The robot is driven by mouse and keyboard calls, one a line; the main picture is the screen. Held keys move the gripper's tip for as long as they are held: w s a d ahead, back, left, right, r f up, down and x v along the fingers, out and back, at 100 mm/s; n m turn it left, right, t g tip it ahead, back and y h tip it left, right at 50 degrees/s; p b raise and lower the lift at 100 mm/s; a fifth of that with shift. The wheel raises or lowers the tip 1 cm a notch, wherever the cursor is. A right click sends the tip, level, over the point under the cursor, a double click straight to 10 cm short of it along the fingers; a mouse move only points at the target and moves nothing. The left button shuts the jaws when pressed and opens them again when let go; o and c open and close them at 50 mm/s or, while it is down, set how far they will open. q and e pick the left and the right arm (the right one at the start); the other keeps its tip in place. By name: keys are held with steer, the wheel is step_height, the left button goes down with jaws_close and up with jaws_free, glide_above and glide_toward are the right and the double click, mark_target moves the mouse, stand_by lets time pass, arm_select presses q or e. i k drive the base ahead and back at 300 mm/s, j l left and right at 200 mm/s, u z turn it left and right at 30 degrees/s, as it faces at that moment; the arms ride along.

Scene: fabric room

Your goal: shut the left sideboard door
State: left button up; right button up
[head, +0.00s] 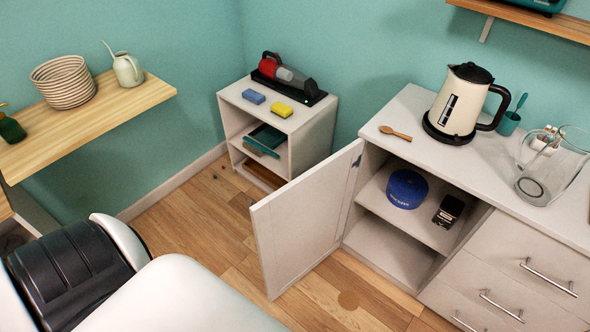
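The left door (306,219) of the white sideboard (419,121) stands wide open. It swings out to the left from its hinge side at the cabinet's left edge. The open compartment behind it shows a shelf (395,222) with a blue round tin (407,189) and a small black box (448,211) on it. A white and black arm part of mine fills the lower left, apart from the door in the picture. Neither of my grippers is in view.
A small white shelf unit (314,130) with a handheld vacuum (288,76) stands behind the door. A wooden wall shelf (95,116) juts out at left.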

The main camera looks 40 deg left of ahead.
mark_target(300, 224)
steer(key=j+z, duration=0.15)
steer(key=j, duration=0.3)
steer(key=j+z, duration=0.2)
steer(key=j, duration=0.25)
steer(key=k+j+z, duration=0.15)
steer(key=j, duration=0.3)
steer(key=j+z, duration=0.15)
steer(key=j, duration=0.3)
steer(key=k+j+z, duration=0.2)
steer(key=j, duration=0.25)
steer(key=k+j+z, duration=0.15)
steer(key=j, duration=0.25)
